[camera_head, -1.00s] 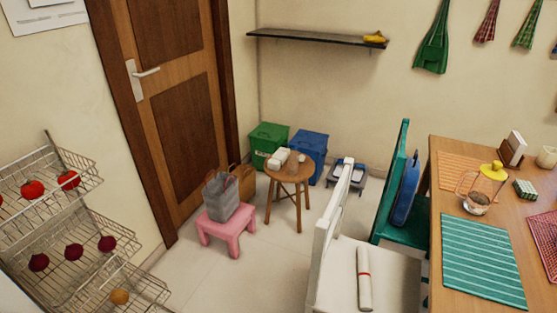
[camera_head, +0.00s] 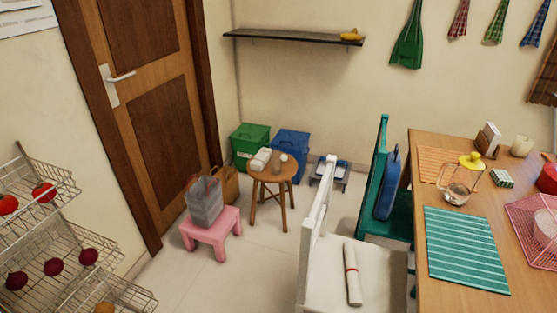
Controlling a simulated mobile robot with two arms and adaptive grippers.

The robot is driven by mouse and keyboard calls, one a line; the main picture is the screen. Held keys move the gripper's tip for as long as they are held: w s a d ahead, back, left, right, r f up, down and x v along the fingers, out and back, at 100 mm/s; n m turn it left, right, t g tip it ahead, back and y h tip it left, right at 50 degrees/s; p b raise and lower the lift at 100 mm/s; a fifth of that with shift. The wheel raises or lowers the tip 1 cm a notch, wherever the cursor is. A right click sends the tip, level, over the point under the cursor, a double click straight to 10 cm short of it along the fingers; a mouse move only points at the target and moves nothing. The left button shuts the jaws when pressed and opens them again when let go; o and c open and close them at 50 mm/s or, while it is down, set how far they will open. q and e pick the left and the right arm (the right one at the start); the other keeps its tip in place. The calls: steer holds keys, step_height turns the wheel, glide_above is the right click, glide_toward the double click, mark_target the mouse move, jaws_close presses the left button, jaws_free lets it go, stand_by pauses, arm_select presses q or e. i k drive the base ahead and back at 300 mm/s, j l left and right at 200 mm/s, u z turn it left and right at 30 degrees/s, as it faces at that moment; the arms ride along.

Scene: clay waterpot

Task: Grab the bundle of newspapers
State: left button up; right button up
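A pale rolled bundle with a red band (camera_head: 352,274), which looks like the rolled newspapers, lies on the seat of the white chair (camera_head: 330,292) at the bottom centre. It lies lengthwise, pointing away from me, with nothing touching it but the seat. Neither of my grippers shows in the head view.
A dining table (camera_head: 395,275) stands at the right, with a teal chair (camera_head: 374,190) beside it. A wire rack (camera_head: 60,240) with fruit and vegetables is at the left. A pink stool (camera_head: 212,232) and a round wooden stool (camera_head: 272,168) stand beyond. Floor between rack and white chair is clear.

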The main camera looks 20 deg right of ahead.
mark_target(262, 158)
steer(key=j+z, duration=0.1)
steer(key=z, duration=0.35)
steer(key=i+j+z, duration=0.1)
steer(key=z, duration=0.35)
steer(key=j+z, duration=0.15)
steer(key=z, duration=0.3)
steer(key=j+z, duration=0.1)
steer(key=z, duration=0.35)
steer(key=i+j+z, duration=0.1)
steer(key=j+z, duration=0.45)
steer(key=z, duration=0.15)
steer(key=j+z, duration=0.65)
steer(key=j, duration=0.75)
steer(key=j+z, duration=0.3)
steer(key=j, duration=0.7)
steer(key=j+u, duration=0.1)
steer(key=u, duration=0.3)
steer(key=j+u, duration=0.1)
steer(key=u, duration=0.3)
steer(key=j+u, duration=0.1)
steer(key=u, duration=0.3)
